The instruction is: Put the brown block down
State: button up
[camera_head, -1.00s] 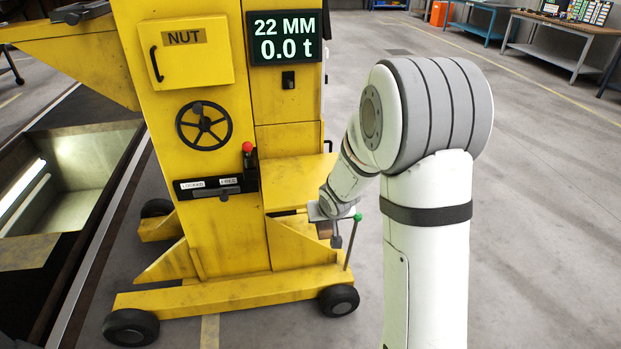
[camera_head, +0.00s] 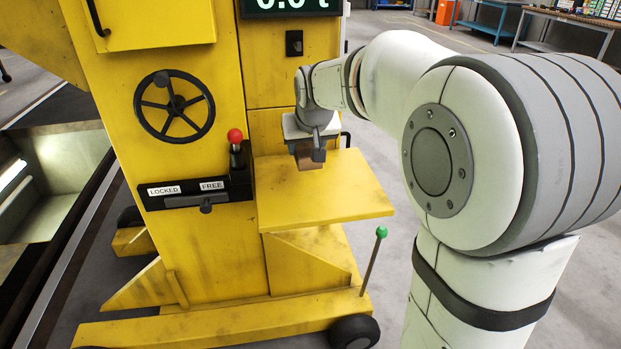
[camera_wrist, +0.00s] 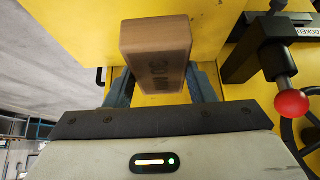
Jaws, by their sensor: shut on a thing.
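The brown block (camera_wrist: 155,60) is held between the fingers of my gripper (camera_wrist: 160,88) in the wrist view, with dark lettering on its face. In the head view my gripper (camera_head: 310,160) is above the yellow shelf (camera_head: 340,210) on the side of the yellow lifting jack. The block (camera_head: 308,161) shows only partly there, below the gripper. I cannot tell for certain whether it touches the shelf; it appears above its back left part.
A lever with a red knob (camera_head: 235,137) stands left of the shelf, by the LOCKED and FREE labels. A handwheel (camera_head: 174,106) is further left. A green-topped rod (camera_head: 381,232) rises near the shelf's front right corner. The shelf's front is clear.

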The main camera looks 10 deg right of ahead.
notch_tip(320, 180, down, 4)
jog(key=shift+w+d+r, duration=0.1)
jog(key=shift+r, duration=0.1)
jog(key=shift+f+b, duration=0.65)
jog(key=shift+f, duration=1.15)
jog(key=shift+f, duration=0.2)
jog(key=o, duration=1.1)
jog(key=shift+c, duration=0.2)
jog(key=shift+r, duration=0.1)
